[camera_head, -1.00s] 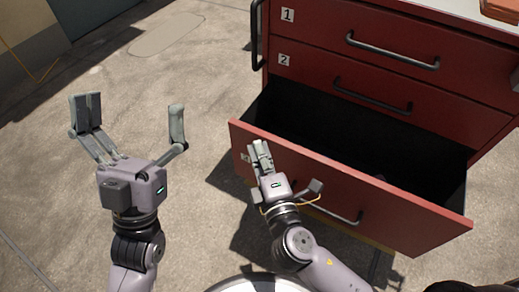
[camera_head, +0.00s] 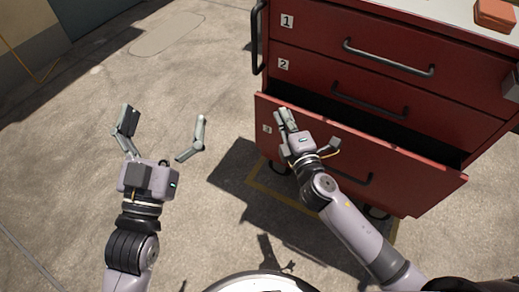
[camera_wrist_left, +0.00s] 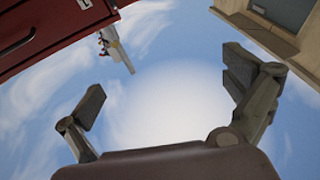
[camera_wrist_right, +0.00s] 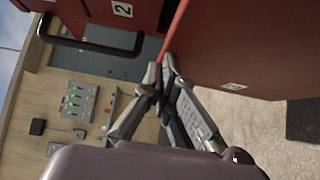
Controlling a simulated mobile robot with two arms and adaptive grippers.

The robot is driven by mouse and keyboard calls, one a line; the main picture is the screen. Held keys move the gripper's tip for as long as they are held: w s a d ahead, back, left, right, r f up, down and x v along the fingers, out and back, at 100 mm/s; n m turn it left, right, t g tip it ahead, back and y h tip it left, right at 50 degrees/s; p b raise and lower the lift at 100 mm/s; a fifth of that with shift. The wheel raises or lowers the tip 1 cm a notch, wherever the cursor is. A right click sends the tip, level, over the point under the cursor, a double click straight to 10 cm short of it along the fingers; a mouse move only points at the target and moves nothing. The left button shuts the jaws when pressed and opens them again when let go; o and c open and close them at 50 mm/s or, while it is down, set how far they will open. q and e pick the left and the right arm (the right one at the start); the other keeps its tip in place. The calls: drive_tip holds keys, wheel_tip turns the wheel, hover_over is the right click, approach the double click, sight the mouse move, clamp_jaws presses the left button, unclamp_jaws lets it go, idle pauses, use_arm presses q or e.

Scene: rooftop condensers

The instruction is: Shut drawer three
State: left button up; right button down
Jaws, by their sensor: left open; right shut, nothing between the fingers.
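Drawer three (camera_head: 405,179) is the bottom red drawer of the cabinet, with a small 3 label at its left end. It stands partly open, with a dark gap behind its front. My right gripper (camera_head: 285,112) is shut and empty, against or very near the left part of that drawer front. In the right wrist view its fingers (camera_wrist_right: 165,85) are closed together beside the red front (camera_wrist_right: 250,60). The exact contact is hard to tell. My left gripper (camera_head: 163,118) is open and empty, left of the cabinet; its spread fingers show in the left wrist view (camera_wrist_left: 165,100).
Drawers one (camera_head: 310,30) and two (camera_head: 310,72) above are shut, each with a bar handle. An orange-red box (camera_head: 495,14) sits on the cabinet top. A side handle (camera_head: 256,40) sticks out at the cabinet's left. The concrete floor at left is clear.

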use_arm(q)
drive_tip(key=shift+w+f+g+y, duration=0.2)
drive_tip(key=shift+f+g, duration=0.15)
drive_tip(key=shift+f, duration=0.25)
drive_tip(key=shift+w+f+g+y, duration=0.1)
drive_tip(key=shift+f+g+y, duration=0.1)
drive_tip(key=shift+f+g, duration=0.25)
use_arm(e)
drive_tip(key=w+d, duration=0.5)
drive_tip(key=w, duration=0.2)
use_arm(q)
drive_tip(key=shift+a+f, duration=0.1)
use_arm(e)
drive_tip(key=shift+w+r, duration=0.1)
drive_tip(key=shift+r, duration=0.1)
use_arm(q)
drive_tip(key=shift+s, duration=0.1)
